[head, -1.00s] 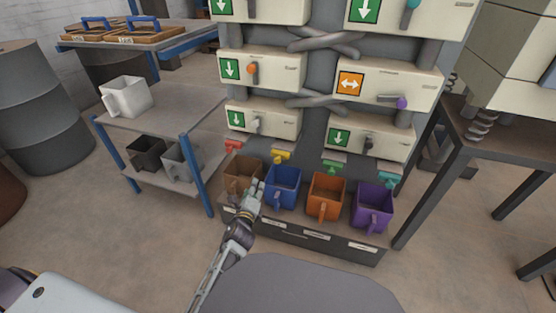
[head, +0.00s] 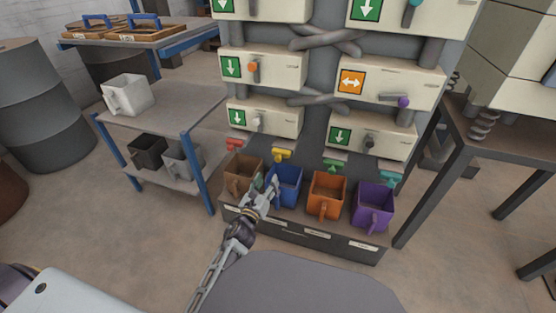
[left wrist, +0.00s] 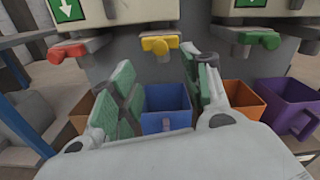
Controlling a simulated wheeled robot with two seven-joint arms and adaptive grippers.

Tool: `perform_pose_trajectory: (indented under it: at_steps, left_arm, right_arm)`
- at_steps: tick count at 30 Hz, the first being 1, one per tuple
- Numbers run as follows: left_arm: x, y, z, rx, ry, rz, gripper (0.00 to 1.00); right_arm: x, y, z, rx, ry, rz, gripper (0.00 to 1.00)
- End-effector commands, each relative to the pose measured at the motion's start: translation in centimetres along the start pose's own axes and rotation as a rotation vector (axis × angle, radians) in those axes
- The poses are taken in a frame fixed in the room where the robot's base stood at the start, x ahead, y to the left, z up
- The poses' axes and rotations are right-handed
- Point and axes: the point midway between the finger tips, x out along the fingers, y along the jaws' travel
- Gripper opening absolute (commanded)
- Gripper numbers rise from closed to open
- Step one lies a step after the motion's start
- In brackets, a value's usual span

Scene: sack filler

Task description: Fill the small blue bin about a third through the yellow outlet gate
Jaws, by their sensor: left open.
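The small blue bin (head: 288,188) stands on the dark shelf under the machine, between a brown bin and an orange bin. The yellow outlet gate (head: 281,154) is above it; it also shows in the left wrist view (left wrist: 159,45). My left gripper (head: 268,184) is open and empty, at the front left of the blue bin. In the left wrist view the blue bin (left wrist: 167,106) shows between the green-padded fingers (left wrist: 160,92), with its handle facing me. I cannot tell whether the fingers touch it. My right gripper is not in view.
The brown bin (head: 240,176), orange bin (head: 325,200) and purple bin (head: 372,209) stand close beside the blue one. Red (head: 235,144), green (head: 335,165) and teal (head: 391,178) gates hang nearby. A blue-legged cart (head: 180,105) with a white jug stands left.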

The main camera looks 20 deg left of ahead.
Motion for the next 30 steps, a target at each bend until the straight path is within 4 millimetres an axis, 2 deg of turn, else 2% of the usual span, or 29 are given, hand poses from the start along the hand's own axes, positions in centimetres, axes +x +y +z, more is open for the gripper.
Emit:
perform_pose_trajectory:
  at_steps: [14, 30]
  left_arm:
    - [0.6, 0.0, 0.0, -0.003, -0.001, 0.000, 0.47]
    - [4.6, 0.0, 0.0, -0.004, -0.001, -0.001, 0.47]
  right_arm:
    - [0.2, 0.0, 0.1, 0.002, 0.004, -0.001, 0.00]
    - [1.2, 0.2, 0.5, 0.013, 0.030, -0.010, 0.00]
